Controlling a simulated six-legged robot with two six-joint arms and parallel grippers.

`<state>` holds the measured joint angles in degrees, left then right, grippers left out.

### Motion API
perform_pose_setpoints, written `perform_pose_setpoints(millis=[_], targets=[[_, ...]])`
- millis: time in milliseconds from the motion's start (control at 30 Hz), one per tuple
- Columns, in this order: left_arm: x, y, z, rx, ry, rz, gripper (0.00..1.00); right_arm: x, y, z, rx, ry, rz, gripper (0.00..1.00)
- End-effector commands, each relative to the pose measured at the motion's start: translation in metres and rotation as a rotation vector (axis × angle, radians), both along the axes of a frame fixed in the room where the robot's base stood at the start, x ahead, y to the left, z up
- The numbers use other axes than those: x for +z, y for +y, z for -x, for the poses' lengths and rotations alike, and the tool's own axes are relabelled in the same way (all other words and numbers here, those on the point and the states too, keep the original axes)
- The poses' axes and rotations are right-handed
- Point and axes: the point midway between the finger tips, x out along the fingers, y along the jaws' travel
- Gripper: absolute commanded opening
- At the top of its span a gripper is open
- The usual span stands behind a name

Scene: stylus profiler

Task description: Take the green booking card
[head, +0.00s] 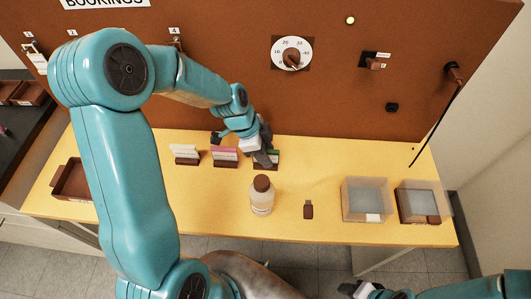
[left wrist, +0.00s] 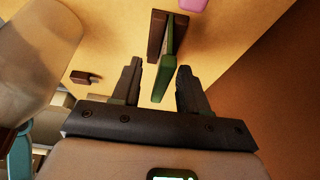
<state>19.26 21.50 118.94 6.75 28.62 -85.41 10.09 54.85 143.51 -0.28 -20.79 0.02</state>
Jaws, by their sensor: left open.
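The green booking card (left wrist: 170,62) stands in a dark brown holder (left wrist: 156,36) in the left wrist view. My left gripper (left wrist: 160,67) is open there, with one finger on each side of the card's near end; I see gaps between the card and both fingers. In the head view my left gripper (head: 265,155) is over the right-hand holder of the card row and hides most of it. Only a little of the green card (head: 276,154) shows. My right gripper (head: 364,290) is partly in view at the bottom edge, its jaws unclear.
A white card (head: 186,150) and a pink card (head: 225,152) stand in holders to the left. A bottle with a brown cap (head: 262,196), a small brown item (head: 308,209) and two clear boxes (head: 365,198) are on the yellow table. The brown board (head: 330,110) rises behind.

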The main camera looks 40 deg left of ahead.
Motion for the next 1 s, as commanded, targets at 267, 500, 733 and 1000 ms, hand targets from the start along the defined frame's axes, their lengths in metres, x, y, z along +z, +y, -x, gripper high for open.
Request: perform_pose_setpoints(millis=[267, 500, 733, 1000], targets=[[-0.001, 0.0, 0.0, 0.0, 0.0, 0.0, 0.21, 0.0, 0.0, 0.0, 0.0, 0.0, 0.0, 0.49], [-0.001, 0.0, 0.0, 0.0, 0.0, 0.0, 0.0, 0.0, 0.0, 0.0, 0.0, 0.0, 0.0, 0.49], [0.0, 0.0, 0.0, 0.0, -0.001, 0.0, 0.0, 0.0, 0.0, 0.0, 0.0, 0.0, 0.0, 0.49], [0.029, 0.0, -0.001, -0.001, -0.005, -0.002, 0.0, -0.001, 0.0, 0.0, 0.0, 0.0, 0.0, 0.49]])
